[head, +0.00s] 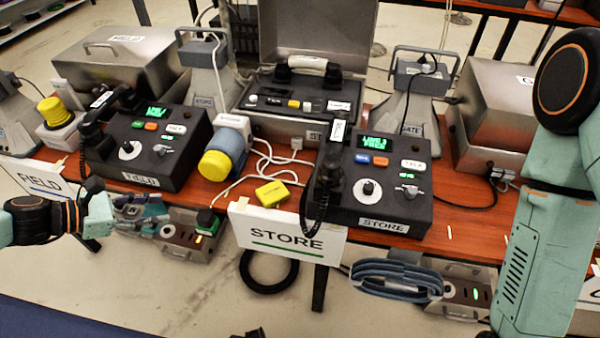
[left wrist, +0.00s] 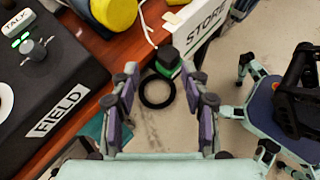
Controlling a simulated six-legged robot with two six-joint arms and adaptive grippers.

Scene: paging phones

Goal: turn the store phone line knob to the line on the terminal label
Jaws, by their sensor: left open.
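The store phone (head: 398,215) is a black box on the wooden table, right of centre in the head view. Its green display (head: 374,143) is lit, but the text is too small to read surely. Its round knob (head: 368,188) sits on the sloped face, below blue and orange buttons. Its black handset (head: 327,172) rests at its left side, with a white tag (head: 338,130). I cannot make out which label is the terminal label. My left gripper (head: 92,213) is at the left, before the table edge, far from the knob. In the left wrist view it (left wrist: 165,80) is open and empty.
The field phone (head: 140,165) stands left on the table. A yellow-capped lamp (head: 217,163), a yellow block (head: 272,194) and white cables lie between the phones. A STORE sign (head: 285,234) hangs at the front edge. An open metal case (head: 315,50) stands behind.

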